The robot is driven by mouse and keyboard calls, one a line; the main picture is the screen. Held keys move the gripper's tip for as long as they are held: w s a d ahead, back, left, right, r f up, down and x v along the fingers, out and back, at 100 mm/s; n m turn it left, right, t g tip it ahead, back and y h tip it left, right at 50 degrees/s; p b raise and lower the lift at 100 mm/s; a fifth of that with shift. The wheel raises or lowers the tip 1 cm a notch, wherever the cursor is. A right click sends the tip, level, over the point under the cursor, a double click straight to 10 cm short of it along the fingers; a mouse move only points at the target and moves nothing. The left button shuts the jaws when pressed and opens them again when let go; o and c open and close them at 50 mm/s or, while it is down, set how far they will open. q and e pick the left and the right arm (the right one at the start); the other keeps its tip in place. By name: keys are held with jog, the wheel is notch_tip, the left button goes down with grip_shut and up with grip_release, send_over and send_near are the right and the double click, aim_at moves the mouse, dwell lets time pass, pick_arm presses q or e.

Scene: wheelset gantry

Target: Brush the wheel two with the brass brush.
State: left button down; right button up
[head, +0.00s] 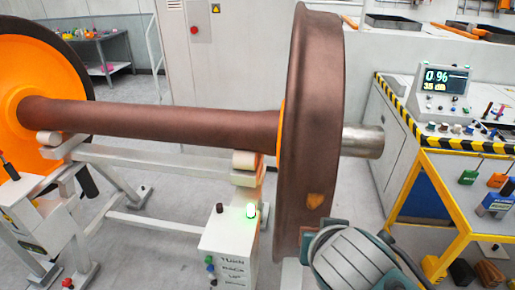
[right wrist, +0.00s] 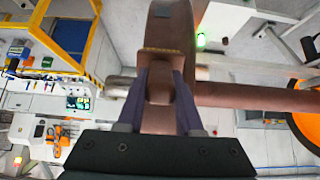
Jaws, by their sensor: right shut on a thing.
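The left-hand wheel (head: 40,85) is mostly bright orange. No label shows which is wheel two. My right gripper (right wrist: 160,75) is shut on the brass brush, whose golden-brown edge (right wrist: 162,51) shows between and beyond the fingers. In the right wrist view the brush overlaps the brown wheel (right wrist: 172,25); I cannot tell whether it touches. My left gripper is out of view.
A brown axle (head: 150,120) rests on a grey stand with rollers (head: 245,160). A control box (head: 228,245) with a lit green lamp stands below it. At right are a display panel (head: 445,80) reading 0.96 and a yellow-framed table (head: 440,190) with tools.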

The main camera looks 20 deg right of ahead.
aim_at(318, 229)
grip_shut()
jog(key=shift+w+d+f+b, duration=0.1)
jog(key=shift+w+f+b, duration=0.15)
jog(key=shift+b, duration=0.25)
jog(key=w+d+f+b, duration=0.1)
jog(key=b, duration=0.1)
jog(key=w+f+t+b, duration=0.1)
jog(key=b, duration=0.2)
jog(key=w+d+f+t+h+b, duration=0.1)
jog(key=w+b, duration=0.1)
jog(key=b, duration=0.1)
jog(key=shift+d+f, duration=0.15)
jog(key=shift+d, duration=0.15)
jog(key=shift+w+d+b, duration=0.25)
jog(key=shift+w+b, duration=0.05)
jog(key=shift+b, duration=0.45)
jog(key=shift+w+d+f+b, duration=0.25)
jog(key=shift+w+d+b, duration=0.2)
jog(key=shift+w, duration=0.2)
